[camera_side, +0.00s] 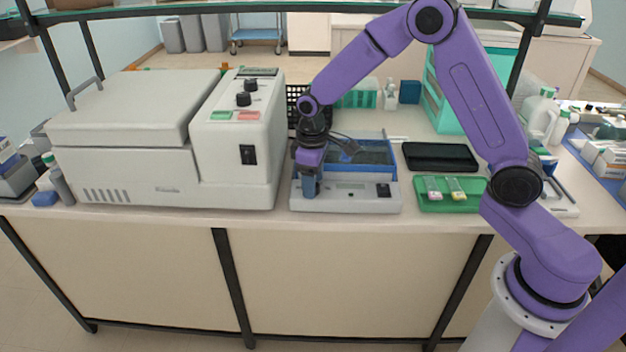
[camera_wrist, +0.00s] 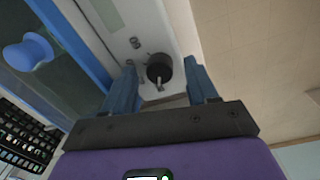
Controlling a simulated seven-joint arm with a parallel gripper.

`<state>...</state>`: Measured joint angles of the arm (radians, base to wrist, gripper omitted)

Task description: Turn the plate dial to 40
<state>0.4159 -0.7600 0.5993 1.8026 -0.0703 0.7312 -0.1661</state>
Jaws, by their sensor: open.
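The plate (camera_side: 345,203) is a low grey-white unit with a blue-rimmed basin behind its front panel. A small display and a black switch sit on the panel. The plate dial (camera_wrist: 159,69) is a dark round knob with a pale pointer, seen in the wrist view. My gripper (camera_side: 310,191) is over the left end of the panel. In the wrist view its blue fingers (camera_wrist: 160,66) are open, one on each side of the dial, with gaps showing. In the side view the gripper hides the dial. The scale and its setting cannot be read.
A large white machine (camera_side: 130,125) with its own knobs (camera_side: 244,98) stands close at the left. At the right are a green tray (camera_side: 470,206) holding slides and a black tray (camera_side: 440,157). A black rack (camera_wrist: 28,138) lies behind the plate. The bench's front edge is near.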

